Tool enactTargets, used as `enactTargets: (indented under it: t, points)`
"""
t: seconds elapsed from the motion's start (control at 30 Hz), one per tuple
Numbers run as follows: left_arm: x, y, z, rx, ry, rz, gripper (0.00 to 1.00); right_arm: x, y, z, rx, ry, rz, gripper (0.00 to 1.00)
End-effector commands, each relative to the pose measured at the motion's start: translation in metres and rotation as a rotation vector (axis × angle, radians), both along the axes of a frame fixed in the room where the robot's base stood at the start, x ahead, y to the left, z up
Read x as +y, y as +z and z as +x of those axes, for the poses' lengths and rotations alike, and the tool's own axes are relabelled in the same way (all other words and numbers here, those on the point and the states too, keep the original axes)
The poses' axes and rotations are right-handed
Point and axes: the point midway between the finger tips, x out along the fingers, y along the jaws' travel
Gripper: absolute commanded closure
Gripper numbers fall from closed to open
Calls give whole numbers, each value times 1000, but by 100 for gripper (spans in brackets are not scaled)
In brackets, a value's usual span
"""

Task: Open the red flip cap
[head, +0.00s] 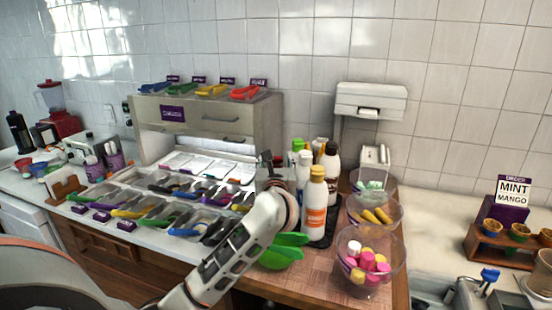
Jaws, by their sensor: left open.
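A group of squeeze bottles stands on a dark mat right of the topping trays. The front one is a white bottle with an orange label (315,208) and a yellow cap (317,171). Behind it are a bottle with a black cap (332,148) and one with a green cap (298,144). I cannot clearly make out a red flip cap among them. My left gripper (267,160) is raised just left of the bottles, in front of the cabinet's right end. It is open, and I see nothing held. My right gripper is not in view.
Clear bowls with pink and yellow items (370,262) stand right of the bottles. Green bowls (283,254) sit by my left forearm. Topping trays with coloured tongs (160,212) fill the counter to the left. A white dispenser (370,102) stands behind.

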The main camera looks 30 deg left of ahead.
Motion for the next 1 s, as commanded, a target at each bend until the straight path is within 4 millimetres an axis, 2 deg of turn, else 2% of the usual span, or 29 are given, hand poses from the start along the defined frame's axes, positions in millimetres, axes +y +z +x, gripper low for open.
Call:
enactTargets:
  t: [0.27, 0.3, 0.43, 0.47, 0.77, 1.0]
  points:
    - [2, 0, 2, -1, 0, 1, 54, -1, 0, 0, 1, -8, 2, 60]
    - [2, 0, 2, -1, 0, 1, 57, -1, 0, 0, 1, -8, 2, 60]
    - [2, 0, 2, -1, 0, 1, 91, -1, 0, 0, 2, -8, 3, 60]
    - [1, 0, 2, -1, 0, 1, 92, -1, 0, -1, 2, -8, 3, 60]
    - [2, 1, 3, 14, 1, -11, 92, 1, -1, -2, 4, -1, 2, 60]
    - [3, 6, 6, 102, -1, -73, 92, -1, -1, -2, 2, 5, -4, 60]
